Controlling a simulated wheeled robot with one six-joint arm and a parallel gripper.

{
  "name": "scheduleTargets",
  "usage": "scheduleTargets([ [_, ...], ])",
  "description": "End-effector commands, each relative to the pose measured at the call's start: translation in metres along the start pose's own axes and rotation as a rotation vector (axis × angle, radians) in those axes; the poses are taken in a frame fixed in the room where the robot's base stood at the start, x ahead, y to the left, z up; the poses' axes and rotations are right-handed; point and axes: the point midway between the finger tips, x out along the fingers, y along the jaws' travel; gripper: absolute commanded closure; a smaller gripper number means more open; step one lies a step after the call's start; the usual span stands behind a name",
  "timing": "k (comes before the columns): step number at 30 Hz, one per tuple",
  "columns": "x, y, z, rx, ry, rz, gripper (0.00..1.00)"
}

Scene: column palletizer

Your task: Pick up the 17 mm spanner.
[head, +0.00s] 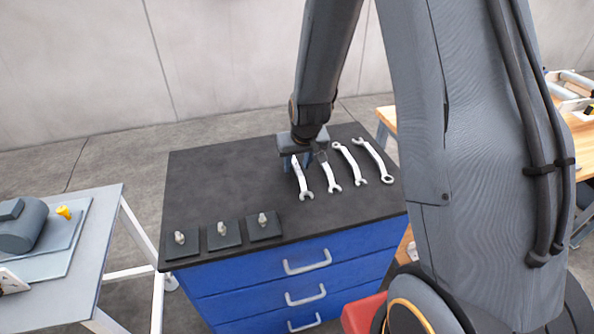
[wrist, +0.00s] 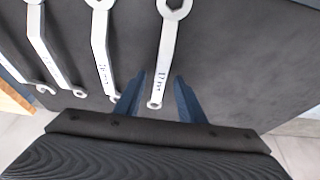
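The 17 mm spanner (wrist: 166,60) lies on the dark top of the blue cabinet. Its label reads 17 mm in the wrist view, and it appears to be the leftmost spanner (head: 301,178) in the head view. My gripper (wrist: 158,92) is open, with one blue finger on each side of the spanner's narrow end and a gap on both sides. In the head view my gripper (head: 303,160) is over the far end of that spanner, partly hidden by the wrist. I cannot tell the exact height of the fingertips above the top.
Several spanners lie in a row; the neighbouring spanner (wrist: 102,50) is close on the left in the wrist view. Three dark blocks with small pegs, one here (head: 224,234), stand along the cabinet's front left. The cabinet top (head: 220,185) is bare left of the spanners.

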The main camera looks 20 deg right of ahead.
Motion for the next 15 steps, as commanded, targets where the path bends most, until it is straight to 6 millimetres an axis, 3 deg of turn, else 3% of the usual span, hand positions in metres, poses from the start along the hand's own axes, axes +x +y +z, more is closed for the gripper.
scheduleTargets([
  [5, -0.0007, -0.0001, 0.0001, 0.006, 0.0, 0.0, 0.66],
  [11, -0.0007, -0.0002, 0.0002, 0.006, 0.0, 0.0, 0.99],
  [15, -0.0009, -0.0002, -0.0001, 0.007, 0.0, 0.001, 1.0],
])
